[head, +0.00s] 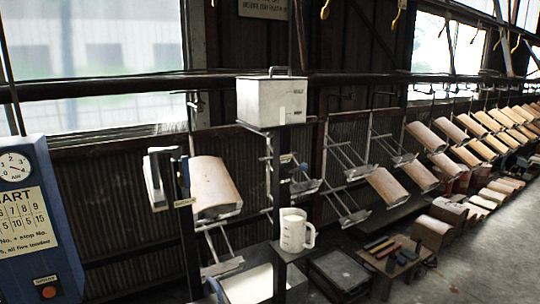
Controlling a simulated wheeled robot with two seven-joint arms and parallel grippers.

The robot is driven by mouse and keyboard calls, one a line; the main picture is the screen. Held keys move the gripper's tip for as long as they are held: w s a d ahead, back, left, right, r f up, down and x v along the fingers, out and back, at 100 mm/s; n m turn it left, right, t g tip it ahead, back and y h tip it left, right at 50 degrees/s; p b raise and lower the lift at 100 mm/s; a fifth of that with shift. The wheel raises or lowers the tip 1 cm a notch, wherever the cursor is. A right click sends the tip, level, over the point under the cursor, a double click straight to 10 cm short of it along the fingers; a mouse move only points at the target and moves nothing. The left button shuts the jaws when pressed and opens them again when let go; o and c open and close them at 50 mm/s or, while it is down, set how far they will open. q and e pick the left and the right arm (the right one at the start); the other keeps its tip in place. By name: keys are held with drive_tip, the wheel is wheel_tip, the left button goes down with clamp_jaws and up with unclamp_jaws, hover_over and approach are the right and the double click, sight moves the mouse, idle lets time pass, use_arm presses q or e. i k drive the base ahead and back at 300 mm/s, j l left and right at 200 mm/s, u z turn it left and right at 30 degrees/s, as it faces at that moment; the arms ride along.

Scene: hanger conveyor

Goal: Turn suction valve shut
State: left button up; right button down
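No part is plainly recognisable as the suction valve. A small blue piece (303,167) sits on grey fittings below a white lidded tank (272,102), on the dark stand that carries the tank. It is too small to tell whether it is a valve handle, or how it is turned. Neither of my grippers can be made out in the head view.
A white jug (293,231) stands on the lower shelf. A dark post (187,240) rises left of the stand, beside a hanging tan-faced piece (213,185). A low table (397,258) holds tools; floor is clear at right.

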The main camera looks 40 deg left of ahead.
sight(184, 161)
drive_tip(key=i, duration=1.9)
